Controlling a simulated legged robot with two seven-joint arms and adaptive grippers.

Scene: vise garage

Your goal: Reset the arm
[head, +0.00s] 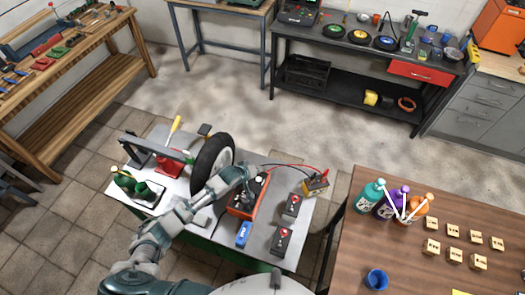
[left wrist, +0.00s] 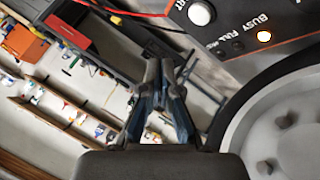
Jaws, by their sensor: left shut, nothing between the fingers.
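My left arm reaches up from the lower left in the head view. Its gripper (head: 257,186) is over the orange device, beside the wheel, and covers part of that device. In the left wrist view the two fingers (left wrist: 160,80) come together at their tips with nothing between them. The orange device (head: 237,214) stands on the small grey table; its panel (left wrist: 235,22) with a white button and a lit lamp shows close by at the top right of the wrist view. My right gripper does not show in either view.
The wheel (head: 211,160) stands left of the gripper, and its rim (left wrist: 285,135) is close in the wrist view. A brown table (head: 415,270) holds bottles. Open floor lies behind.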

